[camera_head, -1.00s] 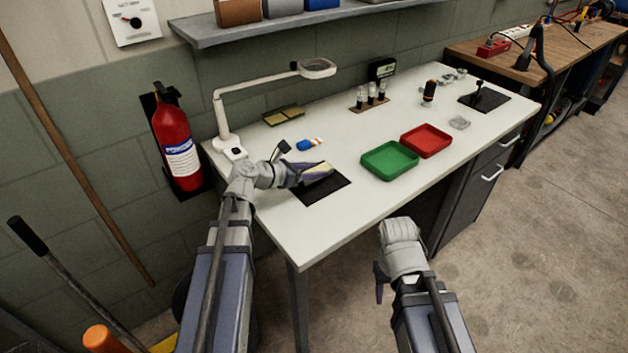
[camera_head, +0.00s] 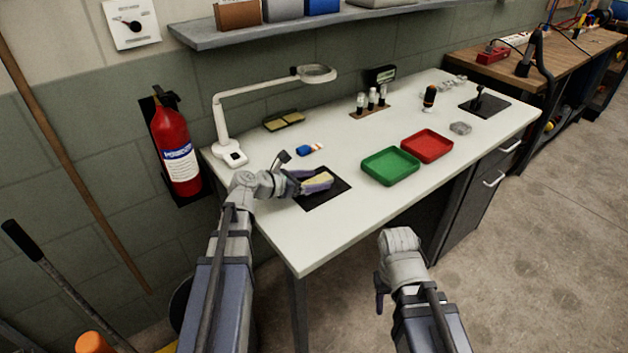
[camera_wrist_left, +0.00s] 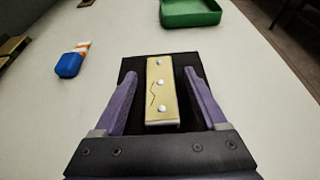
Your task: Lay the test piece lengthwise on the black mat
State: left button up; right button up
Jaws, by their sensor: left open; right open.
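In the head view the test piece (camera_head: 317,181) shows partly behind my left gripper (camera_head: 316,184), on the mat (camera_head: 340,190). My left gripper (camera_wrist_left: 155,100) is open, with one purple finger on each side of the piece and gaps between. My right gripper (camera_head: 380,290) is open and empty, off the table's front edge.
A green tray (camera_head: 391,166) and a red tray (camera_head: 427,145) stand right of the mat. A blue and orange object (camera_head: 309,149) lies behind it. A magnifier lamp (camera_head: 222,120) stands at the back left. The table front is clear.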

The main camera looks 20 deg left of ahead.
pick_arm(q)
jog(key=shift+s+a+r+p, duration=0.15)
jog(key=shift+s+r+p, duration=0.05)
jog(key=shift+r+p, duration=0.15)
jog(key=p+v, duration=0.4)
jog(key=v, duration=0.6)
jog(key=shift+s+a+r, duration=0.1)
jog(key=shift+s+r, duration=0.05)
jog(key=shift+s+a+r, duration=0.1)
jog(key=shift+s+a, duration=0.2)
jog(key=shift+s, duration=0.1)
